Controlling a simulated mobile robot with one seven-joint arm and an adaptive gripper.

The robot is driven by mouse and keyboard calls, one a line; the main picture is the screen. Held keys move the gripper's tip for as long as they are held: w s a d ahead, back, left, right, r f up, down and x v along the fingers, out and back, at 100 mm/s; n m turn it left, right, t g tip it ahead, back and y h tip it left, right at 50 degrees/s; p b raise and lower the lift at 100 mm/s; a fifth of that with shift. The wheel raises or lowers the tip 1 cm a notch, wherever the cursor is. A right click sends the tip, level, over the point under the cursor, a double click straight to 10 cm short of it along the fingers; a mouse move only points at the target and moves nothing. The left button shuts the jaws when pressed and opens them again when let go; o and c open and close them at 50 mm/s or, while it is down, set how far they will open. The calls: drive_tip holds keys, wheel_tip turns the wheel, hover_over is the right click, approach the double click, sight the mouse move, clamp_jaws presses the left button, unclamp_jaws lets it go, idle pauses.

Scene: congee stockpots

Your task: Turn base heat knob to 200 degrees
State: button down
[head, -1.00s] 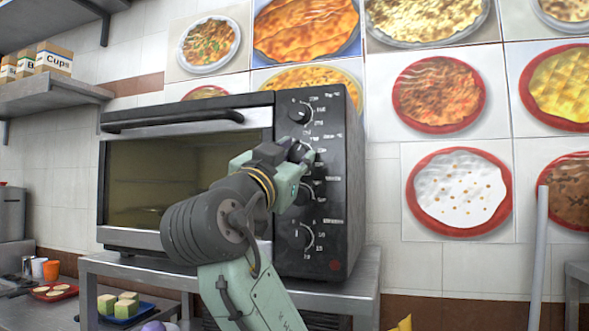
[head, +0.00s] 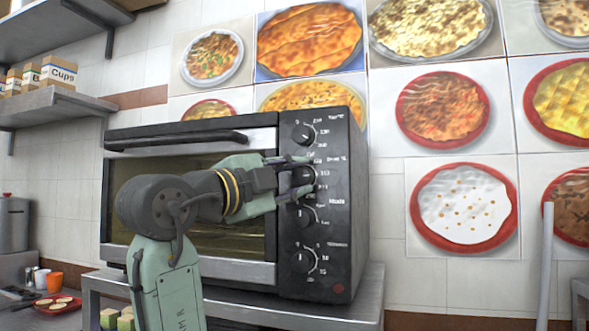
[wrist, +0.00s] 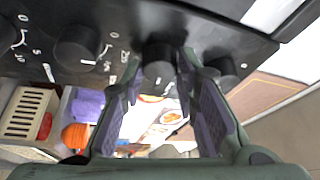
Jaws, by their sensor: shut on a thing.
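A black toaster oven (head: 344,210) has a column of black knobs on its right-hand panel. My gripper (head: 301,177) is at the second knob from the top (head: 306,175), one finger above it and one below. In the wrist view the same dark knob (wrist: 160,57) sits between the fingertips of my gripper (wrist: 161,72), and the jaws are shut on it. The fingers partly cover its dial marks in the head view, so its pointer setting cannot be read.
The top knob (head: 303,135), the Mode knob (head: 305,216) and the bottom knob (head: 304,259) are close above and below. The oven stands on a metal table (head: 350,300). Tiled wall with food pictures lies behind. A shelf with boxes (head: 62,98) is at upper left.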

drive_tip(key=m+g+p, duration=0.1)
drive_tip(key=m, duration=0.1)
drive_tip(key=m+p, duration=0.2)
drive_tip(key=shift+r+g+y, duration=0.3)
drive_tip(key=shift+r+g, duration=0.05)
drive_tip(key=shift+g, duration=0.05)
drive_tip(key=shift+f+m+g+y+p, duration=0.1)
drive_tip(key=shift+m+g+y+p, duration=0.3)
drive_tip(key=shift+m+p, duration=0.85)
drive_tip(key=shift+m, duration=0.35)
drive_tip(key=c, duration=1.2)
unclamp_jaws()
drive_tip(key=shift+c, duration=0.2)
drive_tip(key=shift+s, duration=0.1)
drive_tip(key=f+v, duration=0.1)
drive_tip(key=v, duration=1)
drive_tip(key=shift+s+a+r, duration=0.3)
drive_tip(key=shift+r, duration=0.25)
